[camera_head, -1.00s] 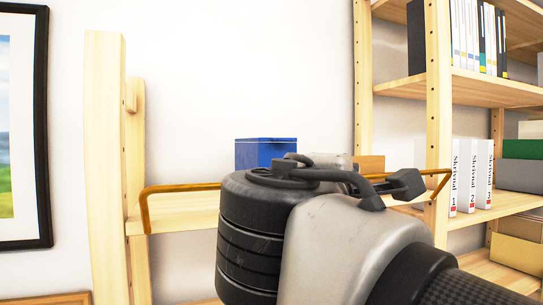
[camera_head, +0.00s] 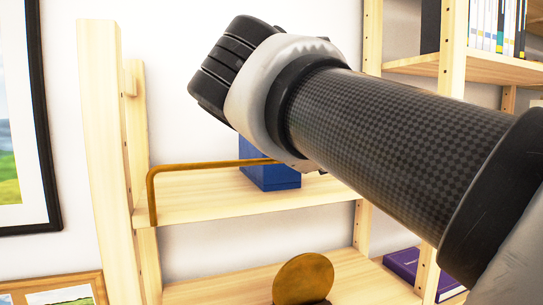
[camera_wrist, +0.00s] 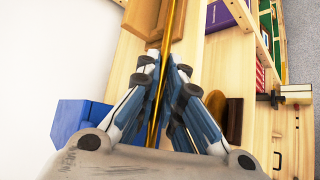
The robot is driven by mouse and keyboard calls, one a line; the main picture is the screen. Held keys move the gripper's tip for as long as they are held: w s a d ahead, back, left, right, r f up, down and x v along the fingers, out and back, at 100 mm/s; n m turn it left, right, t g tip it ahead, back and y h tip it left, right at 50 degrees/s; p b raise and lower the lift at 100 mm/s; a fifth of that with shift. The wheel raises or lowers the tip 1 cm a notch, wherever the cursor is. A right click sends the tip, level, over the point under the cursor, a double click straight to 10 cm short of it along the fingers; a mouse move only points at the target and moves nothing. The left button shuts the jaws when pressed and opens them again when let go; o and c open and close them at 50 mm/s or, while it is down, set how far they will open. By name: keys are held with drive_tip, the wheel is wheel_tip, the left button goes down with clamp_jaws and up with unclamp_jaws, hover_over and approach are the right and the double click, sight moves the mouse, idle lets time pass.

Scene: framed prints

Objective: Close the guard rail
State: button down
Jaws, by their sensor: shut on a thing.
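The guard rail (camera_head: 205,166) is a thin brass-coloured bar along the front of a wooden shelf board (camera_head: 185,210). Its left end bends down to the board's front edge; its right part is hidden behind my arm in the head view. In the wrist view the rail (camera_wrist: 176,14) runs from the top edge down between my fingers. My gripper (camera_wrist: 166,62) is shut on the rail. In the head view my arm hides the fingers.
A blue box (camera_head: 270,178) stands on the board behind the rail, and at left in the wrist view (camera_wrist: 78,122). A round brown object (camera_head: 303,277) and a purple book (camera_head: 402,263) are on the lower shelf. A framed picture (camera_head: 42,130) hangs left.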

drive_tip(key=shift+r, duration=0.1)
idle(0.3)
drive_tip(key=c, duration=1.7)
unclamp_jaws()
